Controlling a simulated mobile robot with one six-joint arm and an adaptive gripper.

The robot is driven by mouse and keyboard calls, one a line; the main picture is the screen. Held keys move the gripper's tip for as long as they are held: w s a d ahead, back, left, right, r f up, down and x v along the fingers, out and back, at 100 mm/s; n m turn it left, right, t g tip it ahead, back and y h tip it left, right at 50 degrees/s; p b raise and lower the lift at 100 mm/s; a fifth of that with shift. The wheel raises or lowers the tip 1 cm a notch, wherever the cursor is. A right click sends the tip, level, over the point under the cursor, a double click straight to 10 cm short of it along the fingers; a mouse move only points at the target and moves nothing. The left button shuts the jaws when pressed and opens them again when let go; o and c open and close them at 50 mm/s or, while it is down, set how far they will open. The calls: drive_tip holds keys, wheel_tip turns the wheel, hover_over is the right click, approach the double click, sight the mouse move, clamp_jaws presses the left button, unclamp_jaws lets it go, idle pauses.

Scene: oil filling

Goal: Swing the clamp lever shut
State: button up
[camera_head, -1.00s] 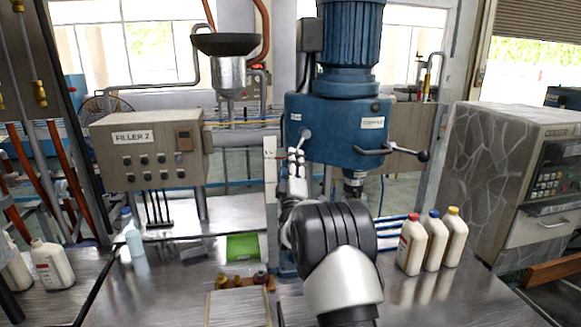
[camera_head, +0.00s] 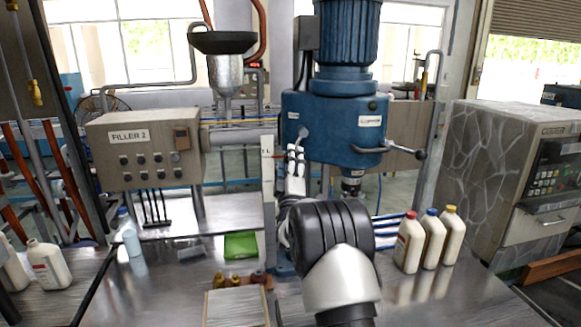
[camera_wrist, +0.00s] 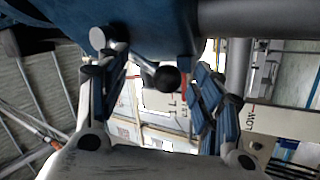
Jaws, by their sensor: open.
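My gripper (camera_head: 294,151) is raised at the left lower side of the blue machine head (camera_head: 335,128). In the wrist view my gripper (camera_wrist: 162,72) is open, with its blue-padded fingers apart. A lever with a black ball knob (camera_wrist: 167,77) shows between the fingers, below the blue housing (camera_wrist: 165,22), with no clear contact. In the head view my gripper largely hides this lever. Another lever with a black ball knob (camera_head: 421,154) sticks out to the right from the machine head. I cannot tell from a label which one is the clamp lever.
The grey Filler 2 box (camera_head: 143,150) stands to the left. Several bottles stand on the metal bench, including a red-capped bottle (camera_head: 409,243) at the right. A green pad (camera_head: 241,246) lies near a pale box (camera_head: 236,307). A stone-patterned cabinet (camera_head: 505,190) stands farther right.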

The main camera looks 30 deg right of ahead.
drive_tip(key=v, duration=1.2)
drive_tip(key=shift+r, duration=0.1)
drive_tip(key=s+a+r+m+g+y, duration=0.3)
drive_tip(key=s+a+g+y, duration=0.4)
drive_tip(key=a, duration=0.6)
drive_tip(key=s+a+f+m+g+y, duration=0.1)
drive_tip(key=s+a+f+g, duration=0.2)
drive_tip(key=s, duration=0.8)
drive_tip(key=s+a+f+m+g+y, duration=0.1)
drive_tip(key=s+a+f+m+g, duration=0.1)
drive_tip(key=s, duration=1)
drive_tip(key=s+a+f+m+g+y, duration=0.1)
drive_tip(key=s+a+f+m+g, duration=0.1)
drive_tip(key=s, duration=1)
drive_tip(key=shift+a+f+g+y, duration=0.3)
drive_tip(key=shift+a+f+g, duration=0.55)
drive_tip(key=shift+g, duration=0.15)
